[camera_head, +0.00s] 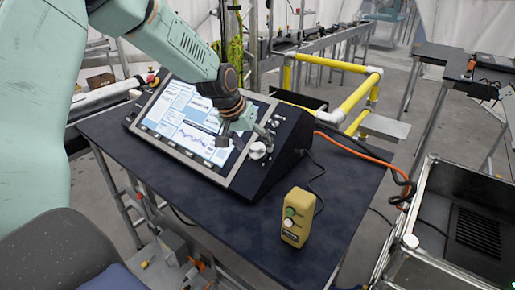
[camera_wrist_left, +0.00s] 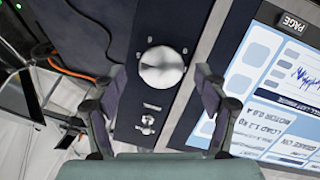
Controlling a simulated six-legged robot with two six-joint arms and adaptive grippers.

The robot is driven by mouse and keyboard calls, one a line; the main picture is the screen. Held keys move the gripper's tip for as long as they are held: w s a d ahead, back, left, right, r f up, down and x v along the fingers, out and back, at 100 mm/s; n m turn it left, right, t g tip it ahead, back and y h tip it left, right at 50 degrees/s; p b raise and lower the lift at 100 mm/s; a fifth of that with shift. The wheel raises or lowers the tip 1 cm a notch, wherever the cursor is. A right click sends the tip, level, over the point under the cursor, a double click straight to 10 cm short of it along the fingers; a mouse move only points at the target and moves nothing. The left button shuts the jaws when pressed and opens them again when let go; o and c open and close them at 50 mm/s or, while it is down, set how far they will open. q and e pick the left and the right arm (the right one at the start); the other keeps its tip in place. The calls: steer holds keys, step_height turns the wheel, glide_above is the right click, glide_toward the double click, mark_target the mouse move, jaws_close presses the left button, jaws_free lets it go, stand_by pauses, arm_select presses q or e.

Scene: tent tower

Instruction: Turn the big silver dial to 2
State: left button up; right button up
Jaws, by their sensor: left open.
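The big silver dial (camera_wrist_left: 161,67) is a round metal knob on the dark side strip of the console, next to its screen. In the left wrist view small marks stand around it, too small to read for certain. In the head view the dial (camera_head: 258,150) sits at the console's right side, close to the gripper. My left gripper (camera_wrist_left: 160,82) is open, with one finger on each side of the dial; I cannot tell whether they touch it. It also shows in the head view (camera_head: 240,146), above the console. My right gripper is not in view.
The console (camera_head: 245,180) with a lit screen (camera_wrist_left: 270,100) stands on a dark table (camera_head: 285,235). A smaller silver switch (camera_wrist_left: 147,122) is near the dial. A yellow button box (camera_head: 298,217) stands at the table's front. Yellow rails (camera_head: 355,95) and an orange cable (camera_head: 350,148) lie behind.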

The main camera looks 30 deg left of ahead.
arm_select(q)
steer(key=shift+w+a+f, duration=0.15)
steer(key=shift+a+f, duration=0.05)
steer(key=shift+f, duration=0.25)
steer(key=shift+w+a+f, duration=0.1)
steer(key=shift+a+f, duration=0.1)
steer(key=shift+f, duration=0.2)
steer(key=shift+w+f, duration=0.15)
steer(key=shift+w, duration=0.05)
steer(key=shift+w+d, duration=0.3)
steer(key=shift+d, duration=0.35)
steer(key=shift+c, duration=0.2)
steer(key=shift+s, duration=0.2)
steer(key=shift+c, duration=0.7)
steer(key=shift+s+a, duration=0.2)
steer(key=shift+a, duration=0.2)
steer(key=c, duration=0.3)
steer(key=shift+c, duration=0.7)
steer(key=shift+w+d, duration=0.2)
steer(key=shift+d, duration=0.05)
steer(key=c, duration=0.3)
steer(key=shift+a, duration=0.1)
steer(key=shift+c, duration=1.2)
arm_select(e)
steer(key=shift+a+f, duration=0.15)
